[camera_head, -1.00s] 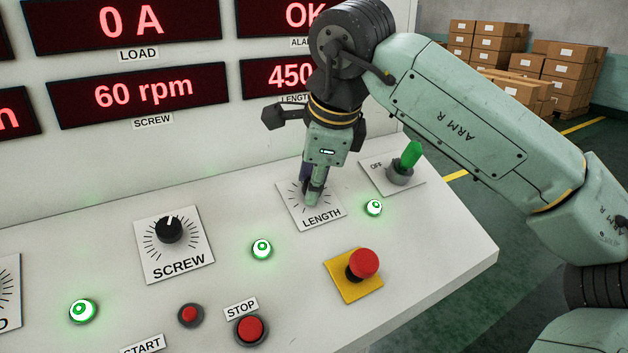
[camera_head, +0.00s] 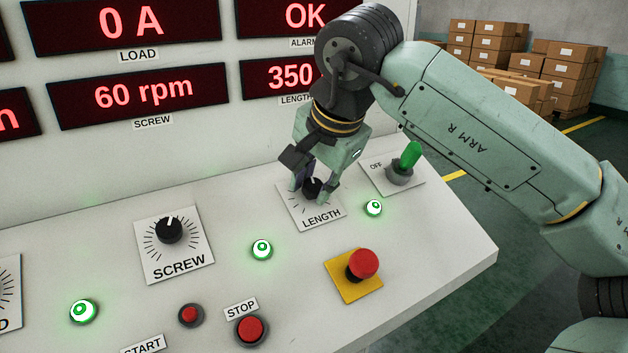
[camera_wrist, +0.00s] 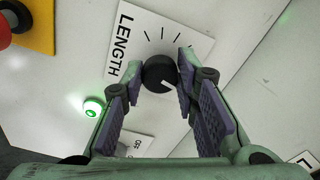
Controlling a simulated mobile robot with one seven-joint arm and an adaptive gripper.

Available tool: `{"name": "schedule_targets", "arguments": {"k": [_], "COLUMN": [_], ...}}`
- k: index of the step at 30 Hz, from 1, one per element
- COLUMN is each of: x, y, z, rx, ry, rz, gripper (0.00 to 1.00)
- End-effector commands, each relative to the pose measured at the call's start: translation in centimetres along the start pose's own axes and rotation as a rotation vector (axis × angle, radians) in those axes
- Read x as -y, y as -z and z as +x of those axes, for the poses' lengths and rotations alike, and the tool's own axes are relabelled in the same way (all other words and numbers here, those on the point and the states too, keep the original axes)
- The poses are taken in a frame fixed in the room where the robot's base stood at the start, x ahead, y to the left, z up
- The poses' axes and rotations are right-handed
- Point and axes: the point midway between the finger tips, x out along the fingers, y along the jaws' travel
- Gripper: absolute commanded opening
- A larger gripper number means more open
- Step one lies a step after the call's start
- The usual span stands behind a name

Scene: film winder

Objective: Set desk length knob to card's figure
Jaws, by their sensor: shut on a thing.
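The black length knob (camera_head: 314,187) sits on a white plate marked LENGTH (camera_head: 321,218) on the sloped desk. My gripper (camera_head: 313,192) reaches down over it, a finger on each side, shut on the knob. In the wrist view the knob (camera_wrist: 159,72) shows between the purple-padded fingertips (camera_wrist: 158,77), its white pointer line visible. The red length display (camera_head: 290,74) on the upright panel reads 350, its right side partly hidden by my arm. No card with a figure is in view.
A green-handled switch (camera_head: 405,163) stands close right of the knob. A lit green button (camera_head: 374,207) and a red mushroom button (camera_head: 362,264) on a yellow plate are in front. The screw knob (camera_head: 169,230) is to the left.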

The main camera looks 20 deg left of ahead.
Motion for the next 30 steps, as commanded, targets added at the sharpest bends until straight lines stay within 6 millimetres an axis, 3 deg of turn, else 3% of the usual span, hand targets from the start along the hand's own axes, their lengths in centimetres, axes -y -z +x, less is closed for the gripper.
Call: {"name": "schedule_targets", "arguments": {"k": [12,29,30], "x": [-0.04,-0.05,-0.05], "y": [-0.02,-0.02,-0.02], "z": [-0.01,0.00,0.00], "rx": [0.001,0.001,0.001], "ry": [0.013,0.014,0.014], "rz": [-0.191,-0.218,-0.218], "gripper": [0.00,0.00,0.30]}}
